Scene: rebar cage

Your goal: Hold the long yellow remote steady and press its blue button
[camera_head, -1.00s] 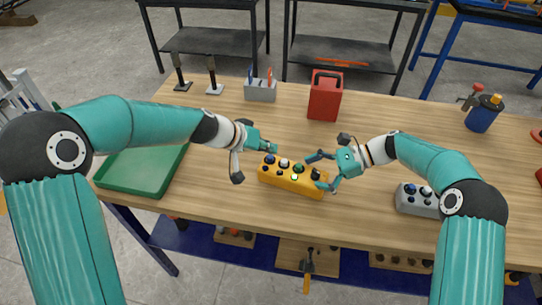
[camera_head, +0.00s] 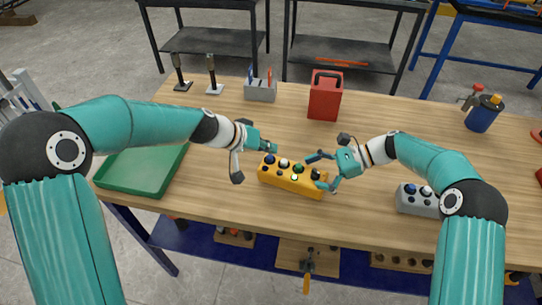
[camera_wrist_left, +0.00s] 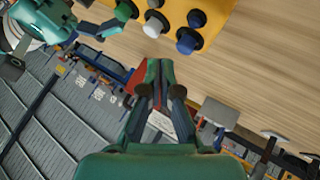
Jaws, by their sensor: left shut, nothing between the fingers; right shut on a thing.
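The long yellow remote (camera_head: 291,181) lies on the wooden table, with a row of coloured buttons on top. Its blue button (camera_head: 269,159) is at the left end; in the left wrist view two blue knobs (camera_wrist_left: 191,33) show near the end of the remote (camera_wrist_left: 215,8), beside a white one. My left gripper (camera_head: 270,148) is shut and empty, just behind the blue button and apart from it; its closed fingers also show in the left wrist view (camera_wrist_left: 160,72). My right gripper (camera_head: 318,170) is shut on the remote's right end, its fingers partly hiding the buttons there.
A grey button box (camera_head: 415,205) lies to the right. A green tray (camera_head: 143,190) is at the left. The table behind the remote is clear.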

